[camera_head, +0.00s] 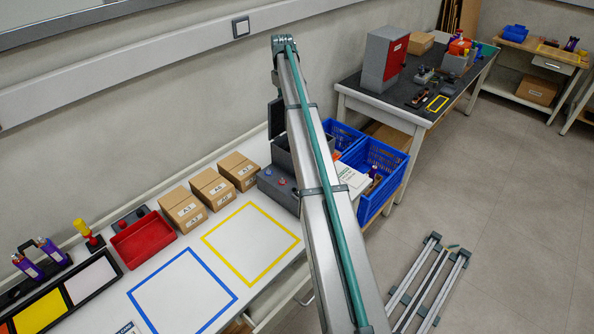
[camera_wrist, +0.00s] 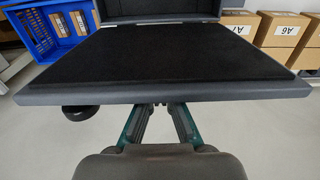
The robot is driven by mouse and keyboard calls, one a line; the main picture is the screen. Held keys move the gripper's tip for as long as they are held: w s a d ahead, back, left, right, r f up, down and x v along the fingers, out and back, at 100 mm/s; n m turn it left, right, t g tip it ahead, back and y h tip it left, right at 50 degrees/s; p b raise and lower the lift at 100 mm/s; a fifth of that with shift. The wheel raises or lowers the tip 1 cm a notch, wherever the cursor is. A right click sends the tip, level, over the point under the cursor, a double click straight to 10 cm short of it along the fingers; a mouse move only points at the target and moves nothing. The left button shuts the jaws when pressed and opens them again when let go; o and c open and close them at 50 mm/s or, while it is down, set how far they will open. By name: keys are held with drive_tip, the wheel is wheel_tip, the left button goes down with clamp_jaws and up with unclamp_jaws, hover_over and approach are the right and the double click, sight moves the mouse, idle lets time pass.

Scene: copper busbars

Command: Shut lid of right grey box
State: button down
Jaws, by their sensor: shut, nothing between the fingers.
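A dark grey box (camera_head: 281,153) stands at the right end of the white bench in the head view. Its lid (camera_head: 276,117) stands raised at the wall side. My arm covers much of the box there, and my gripper is hidden. In the wrist view a wide black-lined panel with a grey rim (camera_wrist: 190,97) fills the middle; it looks like the lid's inner face. A second dark grey part (camera_wrist: 155,10) lies beyond it. My gripper (camera_wrist: 160,106) is shut and empty, its fingertips at or under the panel's near edge; contact cannot be told.
Cartons (camera_head: 239,171) stand left of the box, with a unit with knobs (camera_head: 276,186) in front. Blue crates (camera_head: 375,160) are to the right. The yellow-outlined square (camera_head: 250,243) on the bench is empty. A dark round knob (camera_wrist: 81,112) hangs below the panel.

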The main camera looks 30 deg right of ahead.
drive_tip(key=shift+s+d+f, duration=0.15)
drive_tip(key=shift+s, duration=0.35)
drive_tip(key=shift+s+d+f, duration=0.2)
drive_tip(key=shift+s, duration=0.35)
drive_tip(key=shift+s+d+f, duration=0.15)
drive_tip(key=shift+s, duration=0.35)
drive_tip(key=shift+s+d+f, duration=0.25)
drive_tip(key=shift+s+f, duration=0.1)
drive_tip(key=shift+s, duration=0.3)
drive_tip(key=shift+s+d+f, duration=0.2)
drive_tip(key=shift+s+f, duration=0.15)
drive_tip(key=shift+s, duration=0.25)
drive_tip(key=shift+s+d+f, duration=0.2)
drive_tip(key=shift+s+f, duration=0.2)
drive_tip(key=shift+s, duration=0.25)
drive_tip(key=shift+s+d+f, duration=0.2)
drive_tip(key=shift+s+f, duration=0.15)
drive_tip(key=shift+s, duration=0.25)
drive_tip(key=shift+r, duration=0.1)
